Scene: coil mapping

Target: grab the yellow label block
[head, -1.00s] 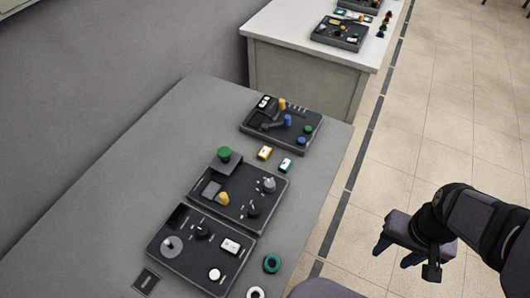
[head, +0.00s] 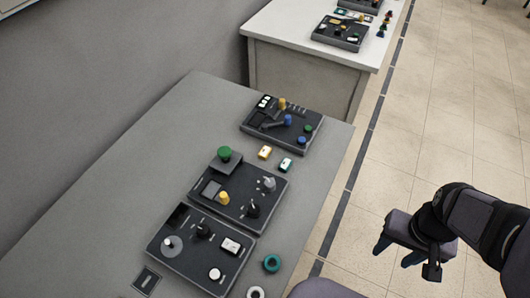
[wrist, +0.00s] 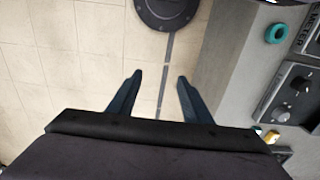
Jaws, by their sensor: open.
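The yellow label block (head: 265,152) is a small yellow block with a pale top. It lies on the grey table between the far dark panel and the middle one. In the wrist view a small yellow block (wrist: 272,136) shows at the lower right, partly cut off by my gripper body. My gripper (head: 392,254) is in the head view at the right, out over the tiled floor and well apart from the block. In the wrist view its two fingers (wrist: 158,76) are spread, with only floor between them.
A white and green block (head: 285,165) lies beside the yellow one. Dark panels with knobs (head: 282,124) stand on the grey table (head: 120,160), with teal (head: 271,264) and white rings near its edge. A second white table (head: 300,30) stands behind. The floor between is clear.

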